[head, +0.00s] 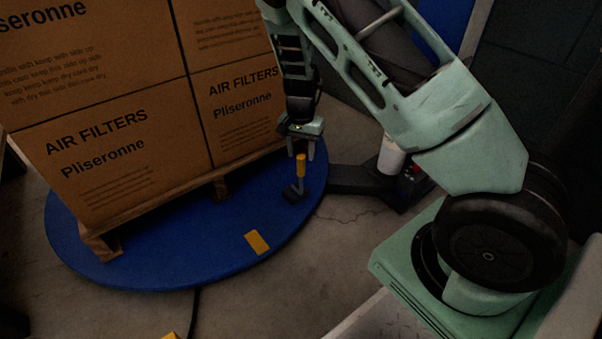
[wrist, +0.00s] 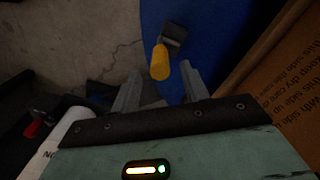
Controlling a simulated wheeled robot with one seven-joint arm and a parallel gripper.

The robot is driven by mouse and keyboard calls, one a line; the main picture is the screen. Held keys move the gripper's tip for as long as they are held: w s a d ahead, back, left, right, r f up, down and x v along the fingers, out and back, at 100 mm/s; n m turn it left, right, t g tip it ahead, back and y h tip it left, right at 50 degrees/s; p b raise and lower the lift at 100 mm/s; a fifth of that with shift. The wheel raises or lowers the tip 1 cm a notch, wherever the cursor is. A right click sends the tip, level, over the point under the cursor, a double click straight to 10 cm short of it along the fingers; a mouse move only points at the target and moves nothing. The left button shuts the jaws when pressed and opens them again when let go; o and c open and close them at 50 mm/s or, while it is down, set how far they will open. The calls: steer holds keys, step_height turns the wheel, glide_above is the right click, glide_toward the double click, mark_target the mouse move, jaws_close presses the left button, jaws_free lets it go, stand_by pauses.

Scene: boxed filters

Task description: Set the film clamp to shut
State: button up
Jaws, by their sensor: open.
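The film clamp is a yellow handle (head: 301,165) on a small dark base (head: 295,193) near the edge of the blue turntable (head: 180,262). The handle stands roughly upright in the head view. My gripper (head: 301,152) is above it, pointing down, with its fingers apart. In the wrist view the yellow handle (wrist: 160,62) shows between the two fingertips of my gripper (wrist: 160,72), with gaps on both sides. The dark base (wrist: 174,36) lies beyond it. I cannot tell whether a finger touches the handle.
Stacked air filter cartons (head: 130,150) stand on a wooden pallet (head: 180,197) on the turntable, close to the left of my gripper. A white roll (head: 391,157) and a red button (head: 415,168) are at the right. A yellow patch (head: 257,242) marks the turntable.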

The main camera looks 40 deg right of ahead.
mark_target(301, 164)
step_height(301, 164, down, 6)
steer(key=b, duration=0.2)
steer(key=shift+r+b, duration=0.15)
steer(key=shift+b, duration=0.15)
jaws_close()
